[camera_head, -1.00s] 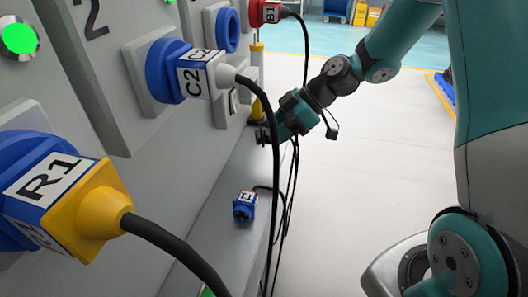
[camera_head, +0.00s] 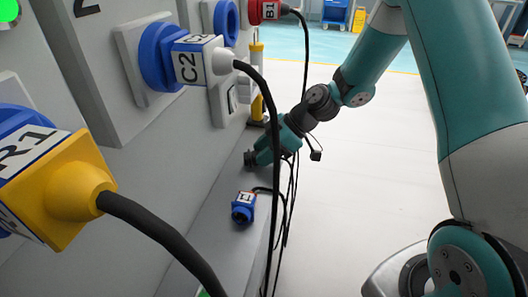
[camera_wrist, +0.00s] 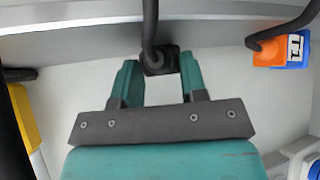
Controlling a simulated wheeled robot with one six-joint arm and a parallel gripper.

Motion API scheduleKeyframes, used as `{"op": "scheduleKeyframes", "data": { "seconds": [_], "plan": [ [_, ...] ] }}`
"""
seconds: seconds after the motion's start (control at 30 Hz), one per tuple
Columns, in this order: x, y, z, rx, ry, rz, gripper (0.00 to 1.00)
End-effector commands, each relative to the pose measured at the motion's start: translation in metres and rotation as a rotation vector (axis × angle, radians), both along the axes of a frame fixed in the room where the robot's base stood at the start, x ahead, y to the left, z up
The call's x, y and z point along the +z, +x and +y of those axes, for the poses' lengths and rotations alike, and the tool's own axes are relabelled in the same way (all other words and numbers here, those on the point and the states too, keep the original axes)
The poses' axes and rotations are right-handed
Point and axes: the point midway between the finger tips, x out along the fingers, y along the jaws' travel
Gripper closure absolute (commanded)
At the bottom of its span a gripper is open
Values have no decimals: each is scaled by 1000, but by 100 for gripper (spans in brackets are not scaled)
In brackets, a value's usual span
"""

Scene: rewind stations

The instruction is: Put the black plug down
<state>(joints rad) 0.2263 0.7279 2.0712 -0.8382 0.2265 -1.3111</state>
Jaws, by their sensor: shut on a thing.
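My gripper (camera_wrist: 160,74) has two teal fingers closed on the sides of the black plug (camera_wrist: 158,62), whose dark cable runs up out of the wrist view. In the head view my gripper (camera_head: 258,157) is low beside the grey station, with the black plug (camera_head: 249,158) at its tip. The pale grey ledge (camera_head: 205,222) lies beneath it. I cannot tell whether the plug touches the ledge.
A blue and orange T1 plug (camera_head: 243,207) lies nearby on the ledge; it also shows in the wrist view (camera_wrist: 285,49). Plugs R1 (camera_head: 50,180), C2 (camera_head: 190,61) and B1 (camera_head: 267,11) sit on the panel. Dark cables hang close to my arm.

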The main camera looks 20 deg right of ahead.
Motion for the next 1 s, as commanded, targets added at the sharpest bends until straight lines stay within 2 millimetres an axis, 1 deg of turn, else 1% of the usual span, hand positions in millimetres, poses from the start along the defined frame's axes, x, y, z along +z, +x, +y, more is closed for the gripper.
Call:
{"op": "scheduleKeyframes", "data": {
  "seconds": [0.07,0.1,0.2,0.47,0.57,0.67,0.9,1.0],
  "plan": [
    [-3,0,0,0,0,0,89],
    [-2,0,0,0,0,0,56],
    [-2,0,0,0,0,0,35],
    [-1,0,0,0,0,0,35],
    [4,0,-2,-1,0,-1,35],
    [14,-2,-12,-3,0,-3,35],
    [51,-11,-50,-4,0,-3,35],
    [65,-14,-64,-4,0,-2,35]
  ]
}}
